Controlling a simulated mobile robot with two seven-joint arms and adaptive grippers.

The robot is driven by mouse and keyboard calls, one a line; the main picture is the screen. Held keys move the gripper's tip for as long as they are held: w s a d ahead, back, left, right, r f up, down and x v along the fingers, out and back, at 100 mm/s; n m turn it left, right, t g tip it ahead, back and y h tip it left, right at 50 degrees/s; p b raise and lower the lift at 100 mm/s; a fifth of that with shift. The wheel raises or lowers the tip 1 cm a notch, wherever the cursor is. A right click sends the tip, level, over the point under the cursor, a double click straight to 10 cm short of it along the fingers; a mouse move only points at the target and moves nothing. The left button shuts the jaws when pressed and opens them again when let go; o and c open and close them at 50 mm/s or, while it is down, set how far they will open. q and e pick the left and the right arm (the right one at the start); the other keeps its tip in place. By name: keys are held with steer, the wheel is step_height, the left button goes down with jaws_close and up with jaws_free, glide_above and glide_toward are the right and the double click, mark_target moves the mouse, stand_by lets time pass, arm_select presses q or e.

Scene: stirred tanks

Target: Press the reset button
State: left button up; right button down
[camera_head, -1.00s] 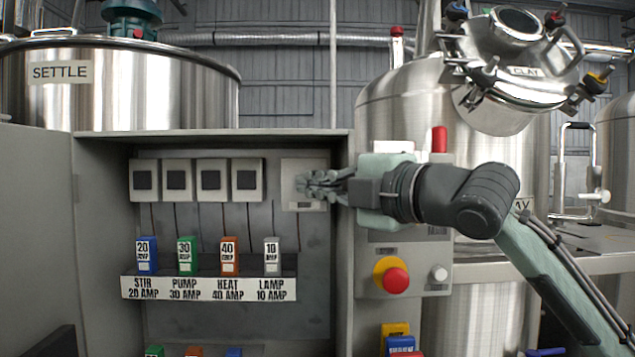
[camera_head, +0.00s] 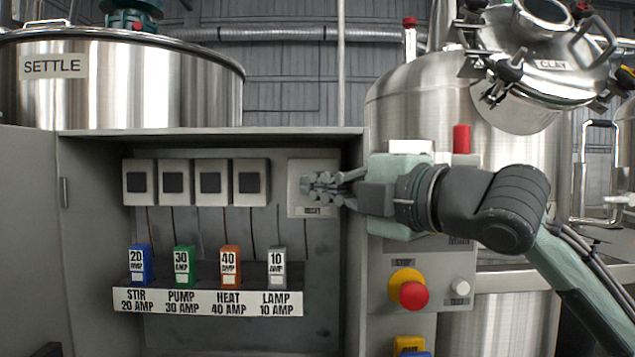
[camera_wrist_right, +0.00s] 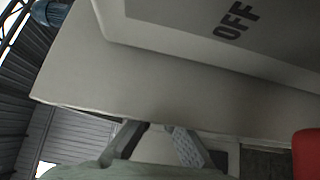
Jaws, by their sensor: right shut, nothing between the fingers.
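A pale plate (camera_head: 299,205) with a small label at its bottom edge is on the cabinet's back panel, right of the row of square sockets. The label is too small to read for certain. My right gripper (camera_head: 308,186) is shut and empty, its fingertips in front of this plate and covering its middle. Any button there is hidden behind the fingers, and I cannot tell whether they touch it. In the right wrist view my fingers (camera_wrist_right: 160,145) show at the bottom, below a grey box face (camera_wrist_right: 190,75) marked OFF. My left gripper is not in view.
The open cabinet has a right side wall (camera_head: 355,260) close to my right wrist. A red stop button (camera_head: 413,295) on a yellow base and a white button (camera_head: 460,287) are on the panel outside. Labelled fuses (camera_head: 231,265) stand on a shelf below the sockets.

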steer(key=shift+w+d+h, duration=0.3)
steer(key=shift+w+d, duration=0.1)
steer(key=shift+d, duration=0.1)
steer(key=v, duration=0.8)
steer(key=shift+s+a, duration=0.25)
steer(key=shift+s, duration=0.1)
steer(key=shift+a, duration=0.1)
